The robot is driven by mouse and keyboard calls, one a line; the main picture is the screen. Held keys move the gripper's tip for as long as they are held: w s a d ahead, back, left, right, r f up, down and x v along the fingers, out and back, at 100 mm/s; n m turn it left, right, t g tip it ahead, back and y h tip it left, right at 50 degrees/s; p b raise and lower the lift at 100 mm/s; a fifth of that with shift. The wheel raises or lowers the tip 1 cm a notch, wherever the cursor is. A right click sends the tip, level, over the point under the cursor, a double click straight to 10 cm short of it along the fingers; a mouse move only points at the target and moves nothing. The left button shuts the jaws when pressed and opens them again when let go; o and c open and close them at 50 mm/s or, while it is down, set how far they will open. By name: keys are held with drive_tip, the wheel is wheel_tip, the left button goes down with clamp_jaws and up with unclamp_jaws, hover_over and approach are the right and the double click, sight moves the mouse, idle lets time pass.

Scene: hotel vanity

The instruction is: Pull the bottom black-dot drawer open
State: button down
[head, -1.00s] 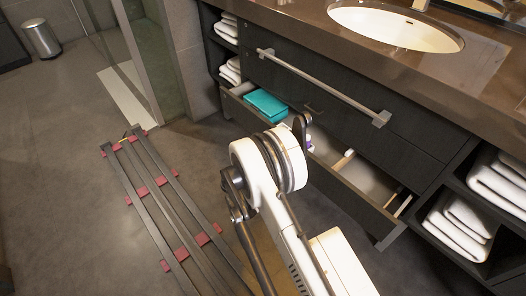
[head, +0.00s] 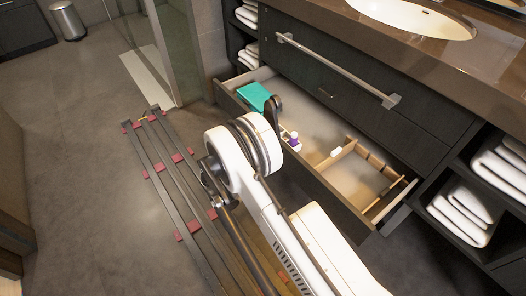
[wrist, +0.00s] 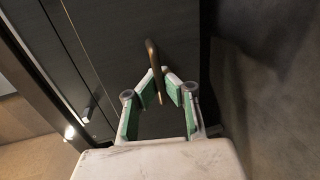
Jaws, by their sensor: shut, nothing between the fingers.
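The bottom drawer (head: 338,203) of the dark vanity stands pulled well out in the head view, with its inside showing. I cannot make out a black dot on it. In the wrist view, a curved bronze handle (wrist: 151,56) stands out from the dark drawer front (wrist: 115,50). My gripper (wrist: 168,80) is at this handle, its green-padded fingers angled together at the tips and shut. The handle's lower end passes at the fingertips, but I see no firm grip on it. In the head view my arm hides the gripper.
The drawer holds a teal box (head: 255,96), small bottles (head: 291,141) and a wooden divider (head: 345,152). Above is a closed drawer with a long metal bar (head: 335,68). Towels (head: 464,208) fill side shelves. Open floor (head: 85,130) lies to the left.

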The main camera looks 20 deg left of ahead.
drive_tip(key=c, duration=2.5)
unclamp_jaws()
drive_tip(key=o, duration=0.7)
drive_tip(key=shift+c, duration=0.2)
drive_tip(key=shift+s+a, duration=0.1)
drive_tip(key=v, duration=1.1)
drive_tip(key=shift+s+a, duration=0.2)
drive_tip(key=shift+s, duration=0.15)
drive_tip(key=shift+r, duration=0.1)
